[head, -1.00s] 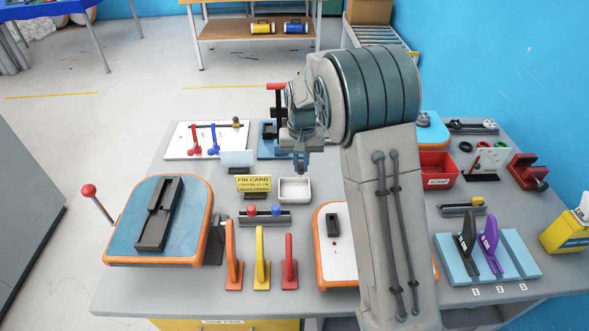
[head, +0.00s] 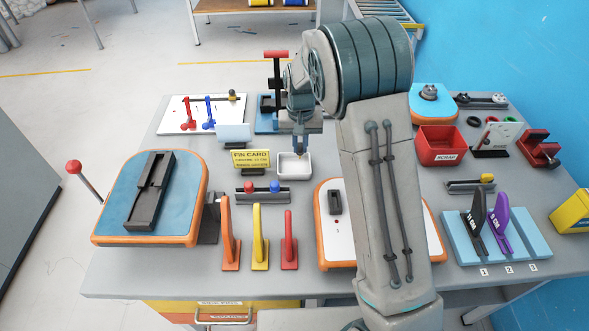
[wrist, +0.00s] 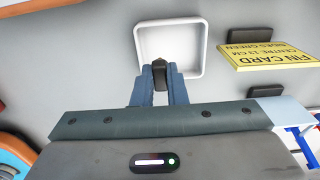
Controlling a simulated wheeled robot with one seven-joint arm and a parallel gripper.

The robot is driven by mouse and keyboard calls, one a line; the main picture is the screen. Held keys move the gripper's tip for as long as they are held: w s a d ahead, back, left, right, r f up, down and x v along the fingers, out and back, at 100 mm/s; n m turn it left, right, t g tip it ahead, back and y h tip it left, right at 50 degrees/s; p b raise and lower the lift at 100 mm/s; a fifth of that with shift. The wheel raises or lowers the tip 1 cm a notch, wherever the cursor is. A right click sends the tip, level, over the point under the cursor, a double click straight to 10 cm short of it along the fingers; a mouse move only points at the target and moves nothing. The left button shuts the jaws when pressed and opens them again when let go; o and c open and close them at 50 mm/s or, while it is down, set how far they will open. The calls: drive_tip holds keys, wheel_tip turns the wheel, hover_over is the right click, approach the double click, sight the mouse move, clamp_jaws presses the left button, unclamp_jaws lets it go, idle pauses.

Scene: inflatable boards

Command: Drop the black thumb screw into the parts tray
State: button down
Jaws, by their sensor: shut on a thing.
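The black thumb screw (wrist: 160,72) shows between my fingertips in the wrist view. My gripper (wrist: 160,82) is shut on it. In the wrist view the screw overlaps the near edge of the white parts tray (wrist: 194,38), and the tray looks empty where I can see into it. In the head view my gripper (head: 300,152) points down over the back part of the white tray (head: 294,176). The screw is too small to make out there. I cannot tell the exact height of the screw above the tray.
A yellow fin card sign (head: 251,159) stands just left of the tray. A white board with an orange rim (head: 350,225) lies at front right. A red scrap bin (head: 440,146) is farther right.

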drive_tip(key=c, duration=1.4)
unclamp_jaws()
drive_tip(key=shift+o, duration=0.2)
drive_tip(key=shift+r, duration=0.1)
wheel_tip(320, 180, up, 14)
drive_tip(key=b, duration=0.1)
drive_tip(key=s+d+r+t, duration=0.1)
drive_tip(key=s+d+r, duration=0.1)
drive_tip(key=s+d, duration=0.35)
drive_tip(key=s+d+r+t, duration=0.1)
drive_tip(key=s+d, duration=0.1)
drive_tip(key=s, duration=0.7)
drive_tip(key=s+d+f, duration=0.2)
drive_tip(key=s, duration=0.5)
drive_tip(key=s+d+f+t, duration=0.1)
drive_tip(key=s+d+f, duration=0.1)
drive_tip(key=s, duration=0.5)
drive_tip(key=shift+s, duration=0.25)
